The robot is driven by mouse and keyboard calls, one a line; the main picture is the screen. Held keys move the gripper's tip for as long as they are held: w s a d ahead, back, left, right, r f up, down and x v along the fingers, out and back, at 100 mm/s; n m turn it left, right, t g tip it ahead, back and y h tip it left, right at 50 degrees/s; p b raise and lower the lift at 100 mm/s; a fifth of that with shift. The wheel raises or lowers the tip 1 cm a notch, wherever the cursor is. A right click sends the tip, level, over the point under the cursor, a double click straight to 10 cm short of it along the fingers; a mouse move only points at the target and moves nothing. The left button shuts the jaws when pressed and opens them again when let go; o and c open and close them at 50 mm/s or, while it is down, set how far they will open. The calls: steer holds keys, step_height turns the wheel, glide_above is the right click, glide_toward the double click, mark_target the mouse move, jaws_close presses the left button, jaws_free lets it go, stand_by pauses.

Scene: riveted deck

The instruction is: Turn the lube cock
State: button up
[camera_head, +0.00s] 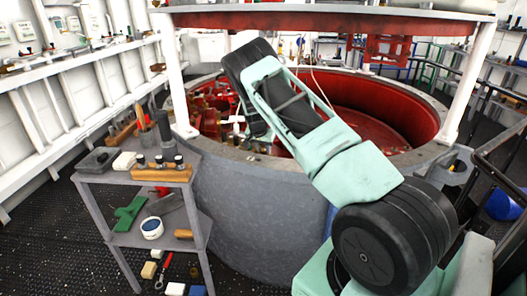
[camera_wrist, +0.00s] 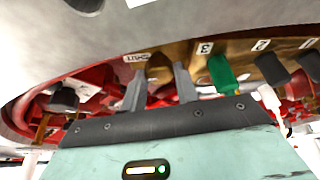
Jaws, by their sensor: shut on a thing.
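In the wrist view, my gripper (camera_wrist: 160,88) has its two grey fingers on either side of a dark brown handle (camera_wrist: 159,68), which I take to be the lube cock. The gripper is shut on it. The handle's lower part is hidden between the fingers and behind the gripper's dark front edge. A small white label (camera_wrist: 137,57) sits just left of the handle; its lettering is too small to read surely. In the head view, my arm reaches over the rim into the round red pit, and the gripper and handle cannot be made out.
In the wrist view, a green handle (camera_wrist: 221,73) stands close right of the fingers, with black handles (camera_wrist: 272,68) beyond it. Another black handle (camera_wrist: 62,98) is at the left. In the head view, a grey round wall (camera_head: 245,200) rings the pit; a tool cart (camera_head: 130,178) stands left.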

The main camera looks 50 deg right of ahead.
steer(key=shift+m+g, duration=0.3)
steer(key=shift+m, duration=0.2)
steer(key=o, duration=1)
steer(key=shift+c, duration=0.2)
steer(key=b+v, duration=0.2)
steer(key=v, duration=1.5)
steer(key=shift+a, duration=0.15)
steer(key=shift+s+r, duration=0.1)
